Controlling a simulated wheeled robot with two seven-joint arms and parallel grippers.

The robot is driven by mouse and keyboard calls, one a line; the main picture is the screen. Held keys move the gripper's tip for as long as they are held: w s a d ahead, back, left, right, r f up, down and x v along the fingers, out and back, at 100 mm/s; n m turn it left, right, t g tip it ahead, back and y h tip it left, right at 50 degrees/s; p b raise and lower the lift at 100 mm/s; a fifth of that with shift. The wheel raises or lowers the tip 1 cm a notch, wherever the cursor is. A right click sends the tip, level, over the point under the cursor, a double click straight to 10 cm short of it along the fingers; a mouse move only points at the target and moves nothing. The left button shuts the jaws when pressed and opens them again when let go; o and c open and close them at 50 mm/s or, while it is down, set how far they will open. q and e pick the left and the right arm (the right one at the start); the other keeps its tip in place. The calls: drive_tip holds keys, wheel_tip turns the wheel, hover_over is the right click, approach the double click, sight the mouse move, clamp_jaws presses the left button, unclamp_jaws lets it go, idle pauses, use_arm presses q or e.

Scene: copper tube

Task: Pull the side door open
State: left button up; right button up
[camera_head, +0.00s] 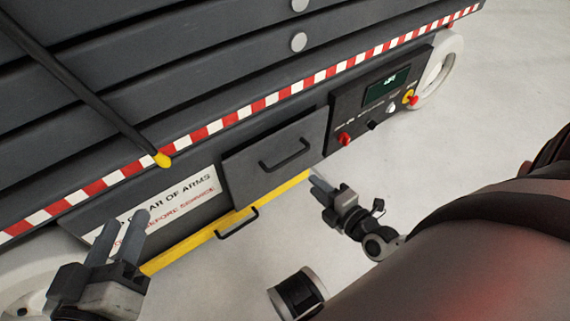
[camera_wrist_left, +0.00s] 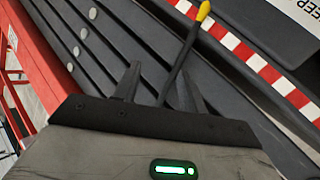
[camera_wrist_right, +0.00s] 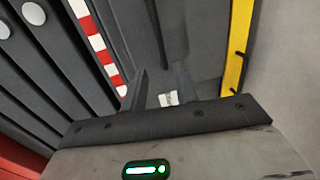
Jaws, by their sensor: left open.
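The side door (camera_head: 240,170) is a dark grey flat panel on the side of the machine, with a black bar handle (camera_head: 286,154). It looks closed or nearly so; I cannot tell if there is a gap. My right gripper (camera_head: 320,186) is in front of and below the door's lower right corner, apart from the handle. Its two fingers stand apart in the right wrist view (camera_wrist_right: 160,85), with nothing held. My left gripper (camera_head: 122,228) is open and empty, in front of the white warning label (camera_head: 205,188), left of the door.
A yellow rail (camera_head: 185,250) with a second black handle (camera_head: 238,223) runs below the door. A control panel (camera_head: 375,100) with red knobs is to the right. A black rod with a yellow tip (camera_head: 162,160) hangs above the label. Pale floor (camera_head: 455,150) lies clear in front.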

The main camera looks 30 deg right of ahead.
drive_tip(key=b, duration=0.3)
approach(286, 160)
drive_tip(key=w+f, duration=0.2)
drive_tip(key=w, duration=0.1)
drive_tip(key=shift+r+b+x, duration=0.15)
drive_tip(key=shift+b+x, duration=0.45)
drive_tip(key=shift+x, duration=1.1)
drive_tip(key=shift+r+b+x, duration=0.15)
drive_tip(key=shift+b+x, duration=0.4)
drive_tip(key=shift+x, duration=1.15)
use_arm(q)
wheel_tip(286, 160, up, 7)
drive_tip(key=w+m+t+h, duration=0.2)
drive_tip(key=m+t+h, duration=0.1)
drive_tip(key=m+t, duration=0.1)
drive_tip(key=shift+w+a, duration=0.2)
drive_tip(key=shift+a, duration=0.05)
use_arm(e)
drive_tip(key=shift+a, duration=0.1)
clamp_jaws()
